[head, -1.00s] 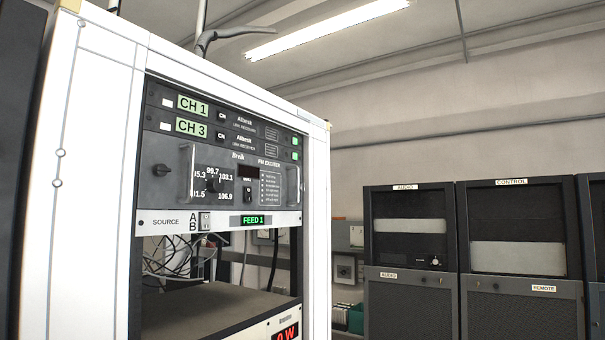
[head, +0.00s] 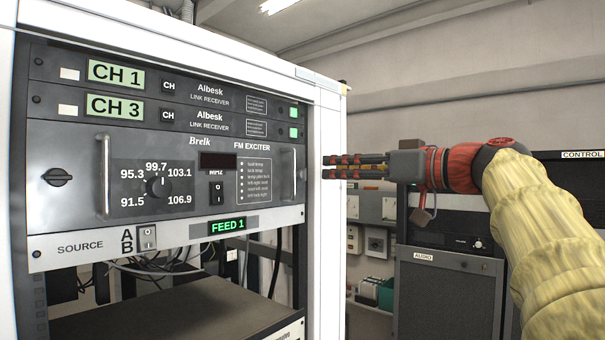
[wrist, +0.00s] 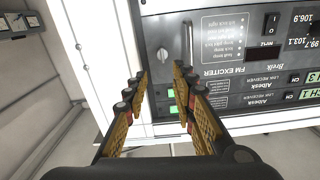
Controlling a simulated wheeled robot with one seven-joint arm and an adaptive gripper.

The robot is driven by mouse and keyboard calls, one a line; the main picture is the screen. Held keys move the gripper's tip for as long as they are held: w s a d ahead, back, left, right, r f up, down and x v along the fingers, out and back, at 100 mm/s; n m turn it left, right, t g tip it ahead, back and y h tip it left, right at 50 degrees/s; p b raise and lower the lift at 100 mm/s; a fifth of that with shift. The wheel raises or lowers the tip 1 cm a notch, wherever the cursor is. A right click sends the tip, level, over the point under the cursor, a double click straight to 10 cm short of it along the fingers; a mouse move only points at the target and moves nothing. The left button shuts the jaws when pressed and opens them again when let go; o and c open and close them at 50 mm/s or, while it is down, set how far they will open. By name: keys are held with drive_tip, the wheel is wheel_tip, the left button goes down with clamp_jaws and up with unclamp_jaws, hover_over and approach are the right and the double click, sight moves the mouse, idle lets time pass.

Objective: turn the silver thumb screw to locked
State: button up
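The silver thumb screw (wrist: 162,54) shows in the wrist view on the dark FM exciter panel, beside a silver handle (wrist: 188,40). Its flat grip looks roughly upright in that picture. In the head view it is small at the panel's right edge (head: 302,174), and its angle is hard to read there. My gripper (wrist: 161,74) is open and empty, its two fingers apart and pointing toward the rack. The screw appears between and beyond the fingertips, without visible contact.
The FM exciter (head: 230,150) also has a dark knob (head: 57,177) at its left and another handle (head: 104,176). Link receivers sit above, and a source strip (head: 80,247) below. The white frame post (head: 328,220) stands near my fingers. Grey cabinets (head: 450,290) stand behind.

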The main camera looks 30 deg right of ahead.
sight(306, 170)
drive_tip(key=shift+n, duration=0.6)
drive_tip(key=shift+a+p+x, duration=0.15)
drive_tip(key=shift+p+x, duration=0.3)
drive_tip(key=shift+x, duration=1.45)
drive_tip(key=shift+a+p+x, duration=0.1)
drive_tip(key=shift+p+x, duration=0.35)
drive_tip(key=shift+x, duration=1.45)
drive_tip(key=shift+s+f, duration=0.1)
clamp_jaws()
